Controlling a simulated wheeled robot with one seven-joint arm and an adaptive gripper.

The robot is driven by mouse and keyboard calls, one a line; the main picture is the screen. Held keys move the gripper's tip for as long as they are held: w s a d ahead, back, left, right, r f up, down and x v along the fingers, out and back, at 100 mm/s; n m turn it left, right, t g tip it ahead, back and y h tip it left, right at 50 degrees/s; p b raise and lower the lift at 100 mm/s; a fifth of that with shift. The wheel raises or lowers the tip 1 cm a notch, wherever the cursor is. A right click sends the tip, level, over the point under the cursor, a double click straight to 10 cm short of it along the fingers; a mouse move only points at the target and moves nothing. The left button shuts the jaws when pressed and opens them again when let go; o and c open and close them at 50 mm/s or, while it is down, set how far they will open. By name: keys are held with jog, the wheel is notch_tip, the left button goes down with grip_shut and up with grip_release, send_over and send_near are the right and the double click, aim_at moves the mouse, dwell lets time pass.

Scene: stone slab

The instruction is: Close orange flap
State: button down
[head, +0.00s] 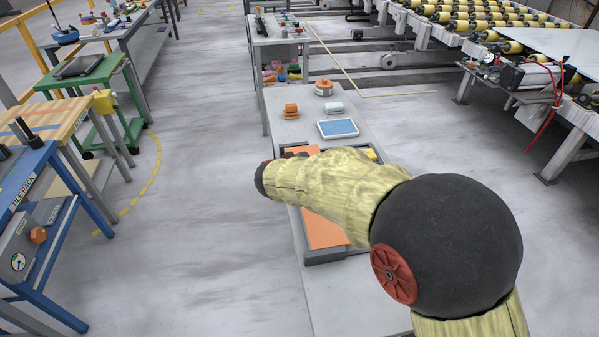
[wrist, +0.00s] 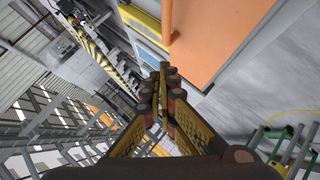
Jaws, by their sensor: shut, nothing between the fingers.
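The orange flap (head: 325,228) shows as a flat orange panel in a dark grey frame (head: 325,257) on the long grey bench. My arm covers much of it in the head view, and I cannot tell how far it is tilted. In the wrist view the orange panel (wrist: 222,38) fills the upper right, with a narrow upright orange strip at its left edge. My gripper (wrist: 164,72) is shut and empty, its fingertips pointing toward the panel's lower left corner. I cannot tell whether they touch it. The head view does not show the fingers clearly.
A blue tile rack (head: 35,190) and a green cart (head: 85,75) stand left. The floor between is clear.

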jog(key=d+f+y, duration=0.1)
jog(key=w+d+f+m+g+y, duration=0.1)
jog(key=d, duration=0.1)
jog(key=d+f+m+y, duration=0.1)
jog(key=d, duration=0.1)
jog(key=shift+w+d+f+g+y, duration=0.2)
jog(key=shift+w+d+g+y, duration=0.05)
jog(key=shift+g+y, duration=0.15)
jog(key=shift+w+d+f+m+y+p, duration=0.1)
jog(key=shift+d+f+m+y+p, duration=0.25)
jog(key=shift+f+m+y, duration=0.25)
